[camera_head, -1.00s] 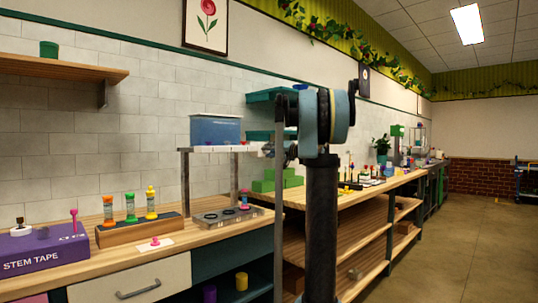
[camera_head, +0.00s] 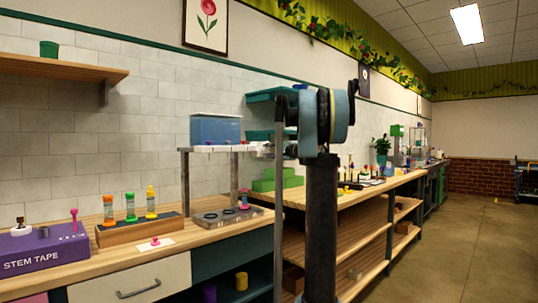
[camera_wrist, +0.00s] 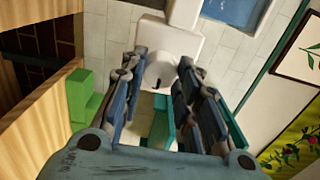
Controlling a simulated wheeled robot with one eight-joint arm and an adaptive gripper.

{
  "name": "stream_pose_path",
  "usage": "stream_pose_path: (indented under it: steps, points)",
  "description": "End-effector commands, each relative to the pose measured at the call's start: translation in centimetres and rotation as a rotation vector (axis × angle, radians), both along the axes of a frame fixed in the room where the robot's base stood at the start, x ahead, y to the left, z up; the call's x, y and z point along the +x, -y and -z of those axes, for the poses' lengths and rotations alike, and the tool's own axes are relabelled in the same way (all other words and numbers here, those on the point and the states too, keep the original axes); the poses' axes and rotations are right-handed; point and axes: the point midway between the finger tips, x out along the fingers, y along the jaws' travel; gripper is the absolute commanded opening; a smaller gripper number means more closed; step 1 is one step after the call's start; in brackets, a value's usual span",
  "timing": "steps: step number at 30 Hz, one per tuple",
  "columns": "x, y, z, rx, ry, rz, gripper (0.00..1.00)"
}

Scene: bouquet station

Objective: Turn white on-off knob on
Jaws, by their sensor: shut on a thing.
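The white on-off knob (camera_wrist: 160,68) sits between my two fingers in the wrist view, on the front of a white fitting (camera_wrist: 180,42), with a small dark mark on its lower edge. My gripper (camera_wrist: 160,76) is shut on the knob, one finger on each side. In the head view, my gripper (camera_head: 264,151) is at the right end of a raised shelf with a white strip (camera_head: 215,149) along it. The knob is too small to tell there, and its angle cannot be told.
A blue bin (camera_head: 215,129) stands on the raised shelf. Green blocks (camera_head: 275,179) lie on the bench to the right. A metal plate (camera_head: 227,214) and a wooden rack with several coloured bottles (camera_head: 138,229) stand below.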

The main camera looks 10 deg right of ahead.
Motion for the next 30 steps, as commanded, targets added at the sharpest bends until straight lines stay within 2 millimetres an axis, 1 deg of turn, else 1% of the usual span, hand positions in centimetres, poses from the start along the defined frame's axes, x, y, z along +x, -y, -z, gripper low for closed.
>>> stream_pose_path:
  steps: [1,16,17,18,19,30]
  points:
    - [0.02,0.28,0.21,0.002,-0.005,0.006,0.06]
    - [0.01,0.33,0.27,0.013,-0.014,0.007,0.06]
    - [0.01,0.33,0.27,0.012,-0.014,0.007,0.36]
    - [0.01,0.32,0.27,0.012,-0.014,0.006,0.45]
    - [0.01,0.30,0.25,0.013,-0.014,0.006,0.50]
    - [-0.18,0.26,0.11,0.015,-0.013,0.003,0.50]
